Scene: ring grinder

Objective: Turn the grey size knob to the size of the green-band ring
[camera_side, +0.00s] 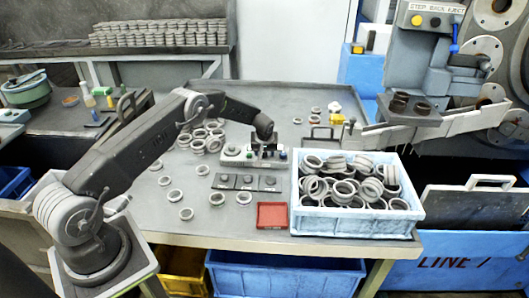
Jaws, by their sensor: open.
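A light grey control box (237,161) stands on the table just left of the blue crate. A grey knob (232,150) sits on its left part, and small coloured buttons show at its right end. My gripper (268,147) points down over the right part of the box, to the right of the grey knob. It is open, and its fingertips are small and partly lost against the box. Three dark square pads (247,182) lie in a row in front of the box with small round pieces on them.
A light blue crate (352,222) full of grey rings stands on the right. A red tray (272,216) lies at the front. Loose rings (186,214) are scattered on the left of the table (225,232). A metal chute (410,128) runs to the machine at right.

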